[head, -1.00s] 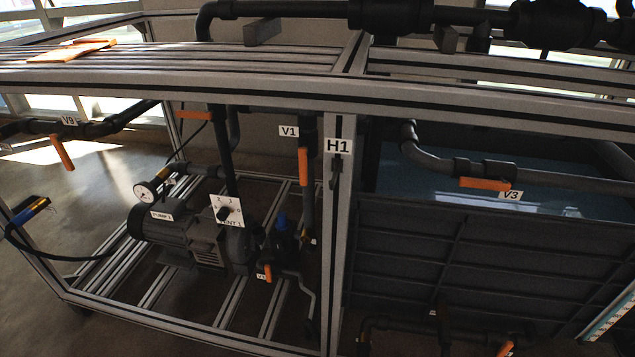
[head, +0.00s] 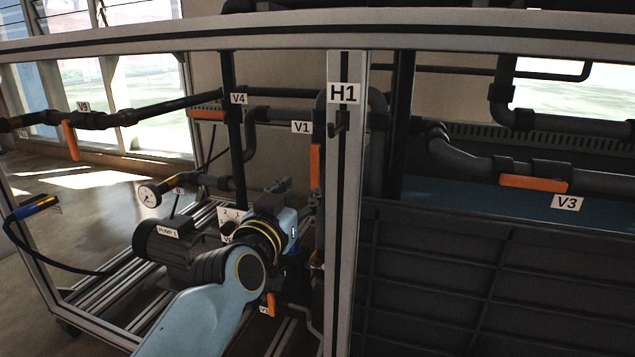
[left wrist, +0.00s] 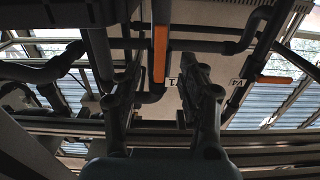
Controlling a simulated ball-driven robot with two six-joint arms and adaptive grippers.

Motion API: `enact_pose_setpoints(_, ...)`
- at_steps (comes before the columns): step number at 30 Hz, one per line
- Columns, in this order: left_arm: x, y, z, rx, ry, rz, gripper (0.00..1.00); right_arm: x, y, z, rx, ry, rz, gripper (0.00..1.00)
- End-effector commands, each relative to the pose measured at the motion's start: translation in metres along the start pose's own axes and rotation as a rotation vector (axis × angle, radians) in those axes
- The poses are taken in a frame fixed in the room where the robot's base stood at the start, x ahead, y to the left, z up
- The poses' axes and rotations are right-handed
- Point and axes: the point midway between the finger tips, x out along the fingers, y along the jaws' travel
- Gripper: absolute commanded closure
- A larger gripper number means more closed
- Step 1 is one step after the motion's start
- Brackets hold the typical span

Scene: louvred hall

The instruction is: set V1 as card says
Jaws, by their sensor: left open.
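Valve V1 has an orange handle (head: 315,165) that hangs upright just left of the H1 post, below its white V1 label (head: 302,127). My left gripper (head: 295,190) is open and empty, low and left of the handle in the head view; its fingers are small and partly dark there. In the left wrist view the two fingers of my left gripper (left wrist: 163,85) stand apart, with the orange handle (left wrist: 160,50) upright between and beyond them. I cannot tell whether they touch it. No readable card shows. My right gripper is not in view.
The aluminium H1 post (head: 345,230) stands right beside V1, with a hook. V4 (head: 207,114) and V9 (head: 70,140) lie left, V3 (head: 534,183) right. Pump 1 (head: 165,250) and a gauge (head: 149,196) sit lower left. A top beam (head: 480,38) crosses above.

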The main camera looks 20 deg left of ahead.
Motion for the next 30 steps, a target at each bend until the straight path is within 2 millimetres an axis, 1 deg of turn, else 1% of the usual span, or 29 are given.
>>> enact_pose_setpoints(2,0.012,0.0,-0.004,0.002,0.002,0.001,0.6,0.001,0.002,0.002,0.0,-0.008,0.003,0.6)
enact_pose_setpoints(9,0.049,0.0,-0.002,0.003,0.0,0.001,0.6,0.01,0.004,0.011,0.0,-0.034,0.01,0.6)
enact_pose_setpoints(15,0.073,0.0,0.0,0.002,-0.002,0.001,0.6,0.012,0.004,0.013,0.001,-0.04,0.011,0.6)
enact_pose_setpoints(21,0.084,0.0,0.0,0.001,-0.002,0.001,0.6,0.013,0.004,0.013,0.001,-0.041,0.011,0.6)
enact_pose_setpoints(30,0.086,0.0,0.001,0.001,-0.003,0.0,0.6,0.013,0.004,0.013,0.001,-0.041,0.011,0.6)
